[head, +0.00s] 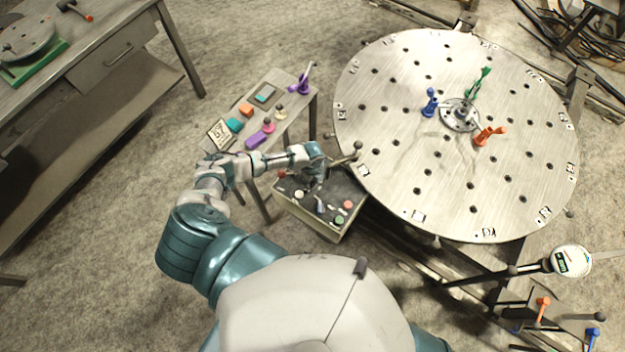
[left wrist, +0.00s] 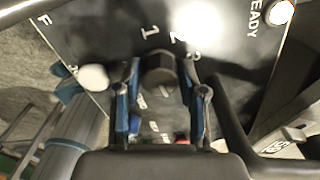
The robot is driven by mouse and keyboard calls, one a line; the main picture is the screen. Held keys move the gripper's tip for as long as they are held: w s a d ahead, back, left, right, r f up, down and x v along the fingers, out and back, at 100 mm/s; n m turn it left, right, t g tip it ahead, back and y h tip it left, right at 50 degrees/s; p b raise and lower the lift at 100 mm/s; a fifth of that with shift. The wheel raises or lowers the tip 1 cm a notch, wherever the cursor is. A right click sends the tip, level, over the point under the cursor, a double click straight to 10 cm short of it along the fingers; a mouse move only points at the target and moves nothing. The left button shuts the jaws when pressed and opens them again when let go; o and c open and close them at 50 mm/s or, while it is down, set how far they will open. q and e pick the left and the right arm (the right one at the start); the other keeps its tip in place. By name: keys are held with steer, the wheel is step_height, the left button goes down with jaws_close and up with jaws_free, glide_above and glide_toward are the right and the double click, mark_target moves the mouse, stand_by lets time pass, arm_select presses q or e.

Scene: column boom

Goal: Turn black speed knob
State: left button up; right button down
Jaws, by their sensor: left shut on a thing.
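The black speed knob (left wrist: 160,68) shows in the left wrist view on the dark panel, below the printed numbers 1, 2 and 3. My left gripper (left wrist: 162,84) has one finger on each side of the knob and is shut on it. In the head view, my left gripper (head: 316,182) is over the control box (head: 335,232), and it hides the knob there. My right gripper is not in view.
A white button (left wrist: 93,77) sits left of the fingers. The box also has a red button (head: 348,205) and a green button (head: 340,219). A large round table (head: 400,90) with holes stands close at the right. A small side table (head: 272,135) holds several coloured parts.

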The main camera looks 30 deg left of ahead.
arm_select(q)
steer(key=shift+a+m, duration=0.1)
steer(key=shift+m, duration=0.6)
stand_by(0.3)
steer(key=o, duration=1.2)
steer(key=shift+w, duration=0.1)
steer(key=shift+c, duration=0.2)
step_height(320, 180, up, 12)
steer(key=shift+f, duration=0.15)
